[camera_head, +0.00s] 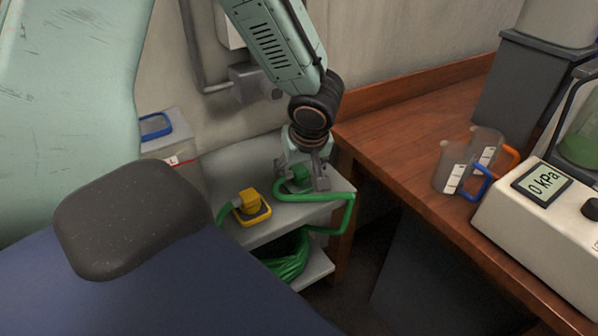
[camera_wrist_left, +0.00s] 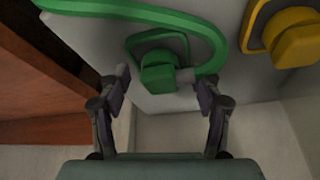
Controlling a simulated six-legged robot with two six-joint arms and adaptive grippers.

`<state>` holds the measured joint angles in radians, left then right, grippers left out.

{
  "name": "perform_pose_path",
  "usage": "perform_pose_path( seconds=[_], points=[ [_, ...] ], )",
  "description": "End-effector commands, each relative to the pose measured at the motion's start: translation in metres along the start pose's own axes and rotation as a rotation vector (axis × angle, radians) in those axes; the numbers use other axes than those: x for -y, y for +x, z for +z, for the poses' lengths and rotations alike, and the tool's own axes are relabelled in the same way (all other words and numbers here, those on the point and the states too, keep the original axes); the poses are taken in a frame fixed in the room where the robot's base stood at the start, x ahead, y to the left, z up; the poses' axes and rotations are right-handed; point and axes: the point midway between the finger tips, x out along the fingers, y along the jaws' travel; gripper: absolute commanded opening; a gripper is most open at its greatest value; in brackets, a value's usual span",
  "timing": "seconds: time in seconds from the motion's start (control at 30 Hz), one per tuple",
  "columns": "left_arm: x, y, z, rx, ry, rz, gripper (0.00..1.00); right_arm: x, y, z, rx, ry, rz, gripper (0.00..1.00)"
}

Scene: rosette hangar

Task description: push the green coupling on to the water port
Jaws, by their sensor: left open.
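The green coupling (camera_head: 298,178) lies on the grey shelf unit's top, under my left gripper (camera_head: 306,172). In the left wrist view the green coupling (camera_wrist_left: 160,74) is a green block with a short grey stub, on a green-edged patch. My left gripper (camera_wrist_left: 163,92) is open there, one finger on each side and a little short of the block; I see no grip on it. A green hose (camera_head: 318,197) curves around the coupling and over the shelf edge. I cannot make out which part is the water port. My right gripper is not in view.
A yellow fitting (camera_head: 250,203) sits beside the coupling. Coiled green hose (camera_head: 290,262) lies on the lower shelf (camera_head: 316,268). A wall stands close behind.

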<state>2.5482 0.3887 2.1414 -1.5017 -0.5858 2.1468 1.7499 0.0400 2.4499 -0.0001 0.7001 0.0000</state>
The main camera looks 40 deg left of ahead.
Motion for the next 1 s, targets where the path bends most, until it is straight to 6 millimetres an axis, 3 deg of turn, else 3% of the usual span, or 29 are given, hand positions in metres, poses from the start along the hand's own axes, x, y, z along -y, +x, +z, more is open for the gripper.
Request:
perform_pose_path(
  seconds=[0.37, 1.0],
  points=[
    [0.0, 0.0006, 0.0, 0.0, 0.0, 0.0, 0.63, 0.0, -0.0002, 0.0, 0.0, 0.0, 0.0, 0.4],
    [-0.0002, 0.0003, -0.0003, -0.001, 0.0, 0.0, 0.1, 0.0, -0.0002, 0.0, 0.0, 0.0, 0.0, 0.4]
  ],
)
